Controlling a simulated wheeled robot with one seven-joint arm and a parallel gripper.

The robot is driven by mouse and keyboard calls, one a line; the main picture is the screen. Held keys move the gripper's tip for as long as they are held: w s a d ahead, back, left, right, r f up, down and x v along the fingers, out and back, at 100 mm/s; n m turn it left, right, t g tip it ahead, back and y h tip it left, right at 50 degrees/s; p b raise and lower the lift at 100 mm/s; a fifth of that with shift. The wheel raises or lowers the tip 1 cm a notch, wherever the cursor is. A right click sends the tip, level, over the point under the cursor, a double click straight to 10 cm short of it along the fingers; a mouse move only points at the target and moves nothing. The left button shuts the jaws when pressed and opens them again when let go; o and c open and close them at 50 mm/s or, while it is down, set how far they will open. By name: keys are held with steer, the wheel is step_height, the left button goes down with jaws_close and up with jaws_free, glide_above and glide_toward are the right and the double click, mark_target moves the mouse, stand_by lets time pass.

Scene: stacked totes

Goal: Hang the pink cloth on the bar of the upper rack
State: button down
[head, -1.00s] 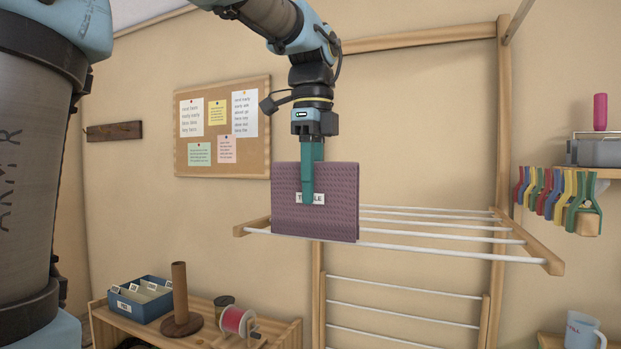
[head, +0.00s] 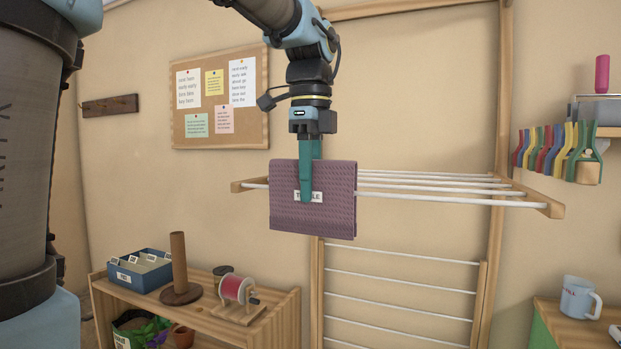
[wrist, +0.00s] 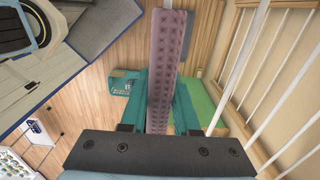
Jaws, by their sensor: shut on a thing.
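The pink cloth (head: 335,215), a mauve folded textured piece with a white label partly covered by a finger, hangs flat from my gripper (head: 306,198). In the wrist view my gripper (wrist: 163,95) has its teal fingers on both sides of the cloth (wrist: 166,45), seen edge-on. The upper rack (head: 535,208) has wooden side arms and several white bars. In the head view the cloth covers part of the front bar (head: 430,198) and its lower edge is below bar height. In the wrist view the bars (wrist: 240,55) lie right of the cloth, with a visible gap.
A lower rack (head: 400,273) with white bars is below. A wooden shelf (head: 270,310) with a blue box (head: 140,272) and a thread spool (head: 235,290) stands lower left. Coloured clips (head: 560,150) hang at right; a mug (head: 578,297) stands below them.

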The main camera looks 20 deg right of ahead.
mark_target(311, 204)
steer(key=shift+f+b, duration=1.05)
steer(key=shift+f, duration=0.85)
steer(key=c, duration=0.6)
jaws_free()
steer(key=shift+r, duration=0.1)
step_height(311, 204, up, 11)
steer(key=shift+f, duration=0.2)
steer(key=shift+s, duration=0.1)
